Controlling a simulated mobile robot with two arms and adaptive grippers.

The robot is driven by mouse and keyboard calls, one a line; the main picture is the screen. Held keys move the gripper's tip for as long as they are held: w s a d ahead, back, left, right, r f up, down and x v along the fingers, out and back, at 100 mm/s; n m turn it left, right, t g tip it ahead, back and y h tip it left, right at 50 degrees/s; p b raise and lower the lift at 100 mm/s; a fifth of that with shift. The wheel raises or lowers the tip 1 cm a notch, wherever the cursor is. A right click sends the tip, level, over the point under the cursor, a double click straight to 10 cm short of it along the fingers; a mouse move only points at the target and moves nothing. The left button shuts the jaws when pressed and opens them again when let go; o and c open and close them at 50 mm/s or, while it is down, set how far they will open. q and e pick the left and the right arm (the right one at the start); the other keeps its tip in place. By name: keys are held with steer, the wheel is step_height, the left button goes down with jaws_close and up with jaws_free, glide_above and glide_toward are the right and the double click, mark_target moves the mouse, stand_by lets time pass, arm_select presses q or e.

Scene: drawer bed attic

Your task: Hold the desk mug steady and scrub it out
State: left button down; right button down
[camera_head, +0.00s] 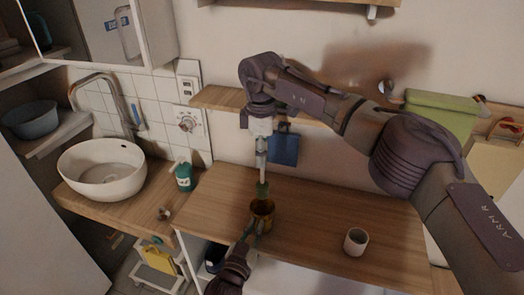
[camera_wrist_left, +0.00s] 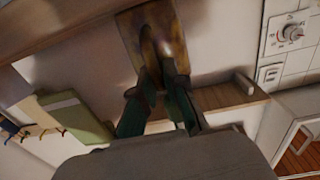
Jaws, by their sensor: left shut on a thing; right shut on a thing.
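The brown-gold mug (camera_head: 263,217) is upright at the desk's front left part. My left gripper (camera_head: 251,232) comes from below and is shut on it. In the left wrist view the mug (camera_wrist_left: 172,45) is at the top centre, with the fingers (camera_wrist_left: 160,75) closed at its handle side. My right gripper (camera_head: 262,126) is above, shut on a brush (camera_head: 262,160) with a pale shaft and a green head pointing down. The brush head is right over the mug's mouth; I cannot tell whether its tip is inside. Whether the mug touches the desk is unclear.
A white cup (camera_head: 356,242) stands on the wooden desk (camera_head: 310,215) to the right. A white basin (camera_head: 103,168) and a teal bottle (camera_head: 184,177) are at the left. A shelf (camera_head: 220,98) runs behind my right gripper. The desk between mug and cup is clear.

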mark_target(261, 183)
steer(key=shift+f, duration=4.3)
steer(key=shift+s, duration=0.2)
